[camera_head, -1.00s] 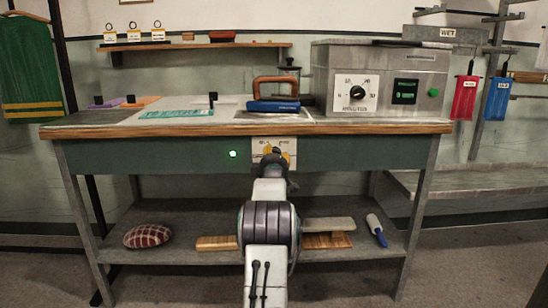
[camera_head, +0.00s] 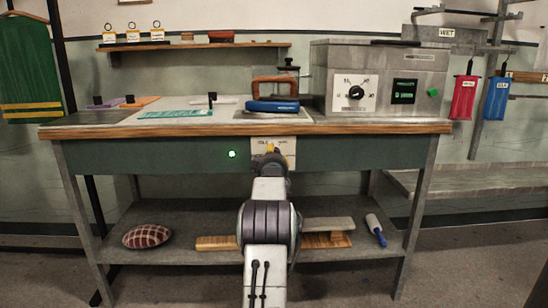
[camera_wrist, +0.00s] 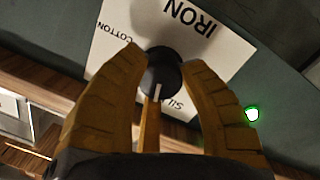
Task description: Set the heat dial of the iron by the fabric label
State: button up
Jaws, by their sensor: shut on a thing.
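In the wrist view a black round dial (camera_wrist: 168,76) with a white pointer line sits on a white plate (camera_wrist: 225,48) marked IRON, COTTON and a partly hidden word like SILK, seen upside down. My gripper (camera_wrist: 162,58) has its two yellow fingers around the dial, shut on it. In the head view my gripper (camera_head: 269,151) is at the plate (camera_head: 288,146) on the table's front panel, hiding the dial. The iron (camera_head: 273,106), blue with a brown handle, stands on the tabletop above. A teal cloth (camera_head: 177,114) lies left of it; I cannot read any label on it.
A green light (camera_head: 232,154) glows left of the plate. A grey box with a knob (camera_head: 355,92) stands at the tabletop's right. Red (camera_head: 464,97) and blue (camera_head: 496,98) tags hang at the right. The lower shelf holds a checked cushion (camera_head: 147,236).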

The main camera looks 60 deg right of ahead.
jog(key=shift+w+a+r+m, duration=0.1)
jog(key=shift+r+m, duration=0.05)
jog(key=shift+m, duration=0.4)
jog(key=shift+w+a+r+m, duration=0.1)
jog(key=shift+m, duration=0.45)
jog(key=shift+r, duration=0.1)
jog(key=o, duration=1.2)
jog(key=shift+w, duration=0.1)
jog(key=shift+d+f, duration=0.1)
jog(key=shift+f, duration=0.1)
jog(key=shift+s, duration=0.2)
jog(key=v, duration=1.2)
jog(key=shift+o, duration=0.3)
jog(key=shift+w+r, duration=0.1)
